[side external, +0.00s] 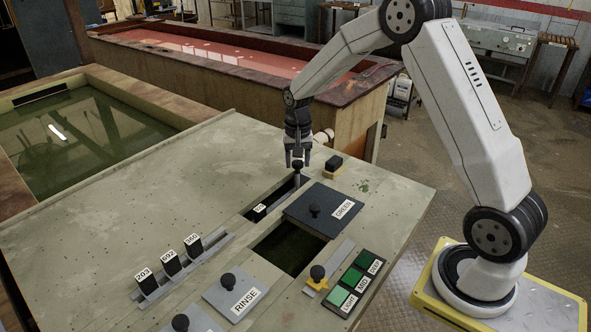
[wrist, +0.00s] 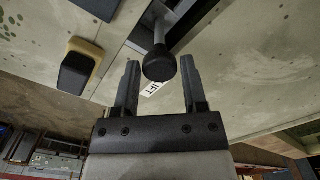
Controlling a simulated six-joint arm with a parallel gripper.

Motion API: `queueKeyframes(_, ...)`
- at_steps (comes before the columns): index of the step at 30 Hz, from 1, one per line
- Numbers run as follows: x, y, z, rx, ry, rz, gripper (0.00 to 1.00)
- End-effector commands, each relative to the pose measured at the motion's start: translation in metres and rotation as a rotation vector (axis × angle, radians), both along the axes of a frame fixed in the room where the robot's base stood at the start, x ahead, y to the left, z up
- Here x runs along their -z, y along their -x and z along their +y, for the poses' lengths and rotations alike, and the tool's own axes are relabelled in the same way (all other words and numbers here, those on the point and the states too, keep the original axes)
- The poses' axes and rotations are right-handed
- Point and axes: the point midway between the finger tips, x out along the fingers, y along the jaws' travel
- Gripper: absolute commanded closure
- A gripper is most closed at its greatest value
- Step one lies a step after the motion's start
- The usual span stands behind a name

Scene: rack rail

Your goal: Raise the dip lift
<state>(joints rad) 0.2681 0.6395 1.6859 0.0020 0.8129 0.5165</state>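A black ball knob (wrist: 159,66) on a grey rod stands at the far end of a narrow dark slot (side external: 272,198) in the bench; I take it for the lift handle. The knob also shows in the side view (side external: 298,165). My gripper (side external: 298,162) points down over the knob. In the wrist view its two fingers (wrist: 160,72) are apart, one on each side of the knob, with visible gaps. The gripper is open and holds nothing. A small white label (wrist: 152,88) by the slot is partly hidden and not clearly readable.
A black block on a yellow base (side external: 333,165) stands close right of the gripper. A dark plate with a knob, marked GREEN (side external: 322,208), lies beside the slot, near an open dark well (side external: 289,247). A RINSE plate (side external: 236,294) and green buttons (side external: 354,283) are nearer the front.

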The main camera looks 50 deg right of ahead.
Motion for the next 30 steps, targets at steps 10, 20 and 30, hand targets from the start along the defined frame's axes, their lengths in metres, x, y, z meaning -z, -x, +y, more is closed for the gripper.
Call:
queueKeyframes(10,-0.0003,-0.0001,0.0000,0.000,0.000,0.000,1.00)
queueKeyframes(20,-0.0005,-0.0003,0.0001,0.000,0.000,0.000,1.00)
queueKeyframes(30,-0.0006,-0.0004,0.0002,0.000,-0.001,-0.001,1.00)
